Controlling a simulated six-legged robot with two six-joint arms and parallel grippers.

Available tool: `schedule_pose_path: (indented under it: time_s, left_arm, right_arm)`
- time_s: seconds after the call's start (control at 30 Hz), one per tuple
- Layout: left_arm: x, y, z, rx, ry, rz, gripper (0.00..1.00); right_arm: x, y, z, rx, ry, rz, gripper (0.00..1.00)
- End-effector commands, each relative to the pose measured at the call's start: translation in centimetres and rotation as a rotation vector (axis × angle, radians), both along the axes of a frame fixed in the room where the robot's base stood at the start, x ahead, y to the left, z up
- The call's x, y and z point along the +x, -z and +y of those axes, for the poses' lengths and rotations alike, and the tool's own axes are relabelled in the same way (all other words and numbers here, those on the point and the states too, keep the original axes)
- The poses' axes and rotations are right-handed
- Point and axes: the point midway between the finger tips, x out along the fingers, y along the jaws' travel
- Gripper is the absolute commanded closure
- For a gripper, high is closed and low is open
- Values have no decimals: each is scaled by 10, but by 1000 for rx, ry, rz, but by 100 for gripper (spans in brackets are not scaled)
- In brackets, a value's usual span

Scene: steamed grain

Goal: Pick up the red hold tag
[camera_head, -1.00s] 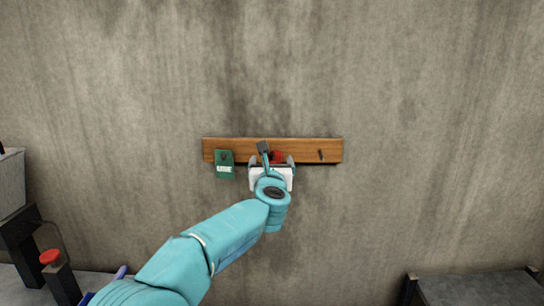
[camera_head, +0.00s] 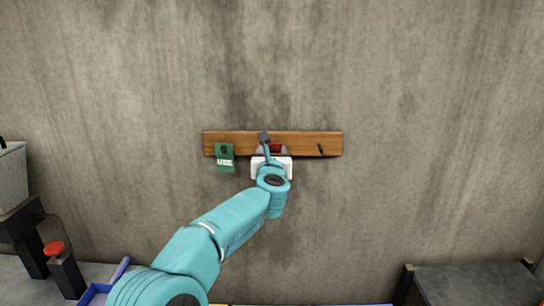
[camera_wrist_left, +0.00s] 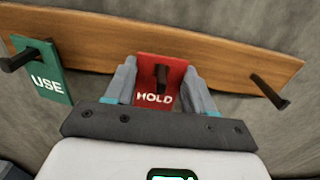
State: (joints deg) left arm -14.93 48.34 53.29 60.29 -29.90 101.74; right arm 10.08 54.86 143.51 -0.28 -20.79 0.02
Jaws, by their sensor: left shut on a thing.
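The red hold tag (camera_wrist_left: 173,72) hangs on the middle peg of a wooden rail (camera_head: 300,138) on the wall, its white HOLD lettering showing in the left wrist view. My left gripper (camera_wrist_left: 162,85) has a finger at each side edge of the tag and is shut on it. A dark peg still passes through the top of the tag. In the head view the tag (camera_head: 276,148) is mostly hidden behind my left gripper (camera_head: 271,152). My right gripper is not in view.
A green USE tag (camera_head: 225,157) hangs on the left peg, close beside my left gripper. The right peg (camera_head: 321,149) is bare. A red button (camera_head: 54,248) on a post and a grey bin (camera_head: 12,178) stand at the left. A dark table (camera_head: 475,285) is at lower right.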

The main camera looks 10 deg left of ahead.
Motion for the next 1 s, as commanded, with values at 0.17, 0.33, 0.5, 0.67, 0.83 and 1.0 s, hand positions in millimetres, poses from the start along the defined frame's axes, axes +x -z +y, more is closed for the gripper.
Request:
schedule_pose_path:
  time_s: [0.17,0.33,0.5,0.67,0.83,1.0]
  left_arm:
    - [-14,1,-3,-1,1,-2,79]
    - [-45,2,-10,-2,3,-5,79]
    - [-93,4,-19,-3,4,-5,79]
    - [-136,1,-28,-2,3,-4,79]
    - [-165,-2,-34,-2,2,-2,79]
    - [-176,-3,-36,-1,1,-1,79]
  right_arm:
    - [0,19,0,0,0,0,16]
    - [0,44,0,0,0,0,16]
    - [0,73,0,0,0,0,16]
    - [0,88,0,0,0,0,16]
    - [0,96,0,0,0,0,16]
    - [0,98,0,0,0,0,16]
